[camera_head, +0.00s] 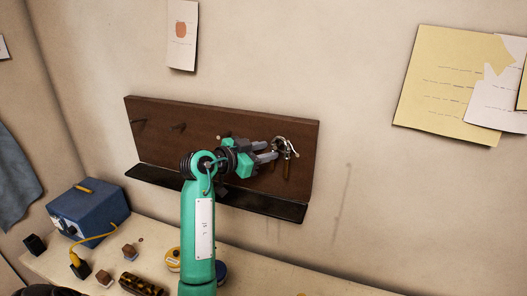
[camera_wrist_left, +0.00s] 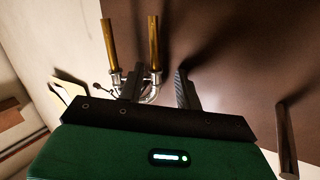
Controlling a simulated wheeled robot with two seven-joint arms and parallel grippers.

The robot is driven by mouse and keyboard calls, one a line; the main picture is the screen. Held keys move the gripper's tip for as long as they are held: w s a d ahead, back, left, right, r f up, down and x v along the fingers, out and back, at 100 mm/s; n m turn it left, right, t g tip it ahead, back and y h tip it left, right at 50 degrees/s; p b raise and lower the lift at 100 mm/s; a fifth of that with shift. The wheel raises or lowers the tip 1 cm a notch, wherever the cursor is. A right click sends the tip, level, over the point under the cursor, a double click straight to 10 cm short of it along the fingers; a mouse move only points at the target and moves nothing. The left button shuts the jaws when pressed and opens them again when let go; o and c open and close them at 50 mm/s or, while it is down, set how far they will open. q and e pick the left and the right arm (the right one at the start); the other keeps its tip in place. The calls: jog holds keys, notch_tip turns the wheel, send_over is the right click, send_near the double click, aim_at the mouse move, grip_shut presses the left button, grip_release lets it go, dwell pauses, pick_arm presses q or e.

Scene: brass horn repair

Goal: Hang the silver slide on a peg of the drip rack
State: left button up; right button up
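The drip rack (camera_head: 225,125) is a dark brown board on the wall with a black ledge below it. Two pegs show at its left, and one peg (camera_wrist_left: 287,140) shows at the right of the left wrist view. The silver slide (camera_head: 287,146) is against the rack's right part, its silver bow up and brass tubes down. In the left wrist view the slide (camera_wrist_left: 153,45) shows two brass tubes. My left gripper (camera_head: 272,151) is open at the bow, its fingers apart on either side of one leg, with a gap visible. Whether a peg bears the slide is hidden. My right gripper is out of view.
A bench (camera_head: 265,275) runs below the rack. It holds a blue box (camera_head: 88,212) with a yellow cable, small blocks, a mottled dark cylinder (camera_head: 143,287) and round tins beside my left arm. Papers hang on the wall.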

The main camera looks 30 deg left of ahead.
pick_arm(q)
jog(key=shift+a+r, duration=0.1)
jog(key=shift+r, duration=0.05)
jog(key=b+v, duration=0.4)
jog(key=v, duration=0.9)
jog(key=shift+s+b, duration=0.35)
jog(key=shift+s, duration=0.1)
